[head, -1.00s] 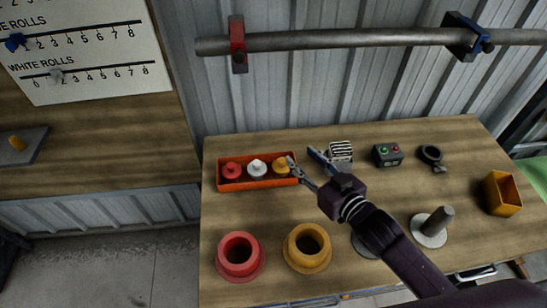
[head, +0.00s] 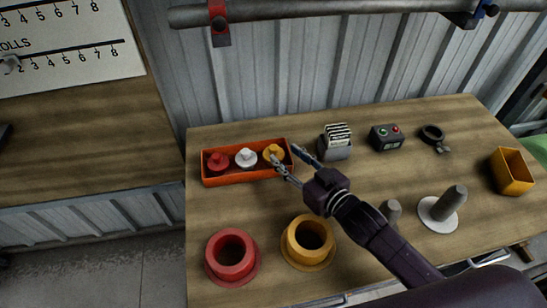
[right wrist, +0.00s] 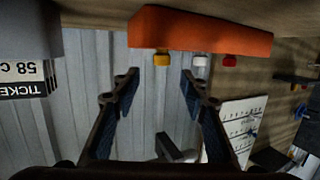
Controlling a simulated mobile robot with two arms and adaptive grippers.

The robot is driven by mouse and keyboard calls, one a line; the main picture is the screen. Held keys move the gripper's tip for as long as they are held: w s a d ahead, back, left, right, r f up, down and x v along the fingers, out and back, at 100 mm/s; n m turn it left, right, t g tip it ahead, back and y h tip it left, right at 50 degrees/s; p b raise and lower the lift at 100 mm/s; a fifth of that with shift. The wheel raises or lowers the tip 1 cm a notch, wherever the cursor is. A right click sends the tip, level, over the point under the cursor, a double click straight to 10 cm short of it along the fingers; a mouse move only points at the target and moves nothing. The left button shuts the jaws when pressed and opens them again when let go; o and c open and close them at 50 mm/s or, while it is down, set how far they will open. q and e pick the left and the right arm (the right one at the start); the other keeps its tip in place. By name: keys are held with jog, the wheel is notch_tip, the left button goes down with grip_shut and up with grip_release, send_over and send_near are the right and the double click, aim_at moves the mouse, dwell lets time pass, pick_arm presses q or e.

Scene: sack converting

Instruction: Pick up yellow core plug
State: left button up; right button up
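The yellow core plug (head: 273,152) sits at the right end of an orange tray (head: 221,181), beside a white plug (head: 246,159) and a red plug (head: 218,164). My right gripper (head: 286,154) is open and empty. In the head view one fingertip overlaps the plug's lower edge and the other is by the tray's right end. In the right wrist view, which is upside down, the yellow plug (right wrist: 161,59) shows between and beyond the open fingers (right wrist: 159,78). Contact cannot be told. My left gripper is not in view.
A ticket holder (head: 336,147) stands right of the tray, with a button box (head: 387,138) beyond it. A red ring (head: 222,271) and a yellow ring (head: 296,259) stand in front. An upright grey post (head: 448,205) and a yellow bin (head: 512,175) are at right.

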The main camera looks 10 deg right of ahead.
aim_at(274, 148)
jog(key=shift+f+p+x, duration=0.2)
jog(key=shift+p+x, duration=0.05)
jog(key=shift+x, duration=1.5)
jog(key=shift+f+p+x, duration=0.2)
jog(key=shift+p+x, duration=0.05)
jog(key=shift+x, duration=1.5)
jog(key=shift+s+a, duration=0.1)
jog(key=shift+s, duration=0.05)
grip_shut()
jog(key=shift+r, duration=0.15)
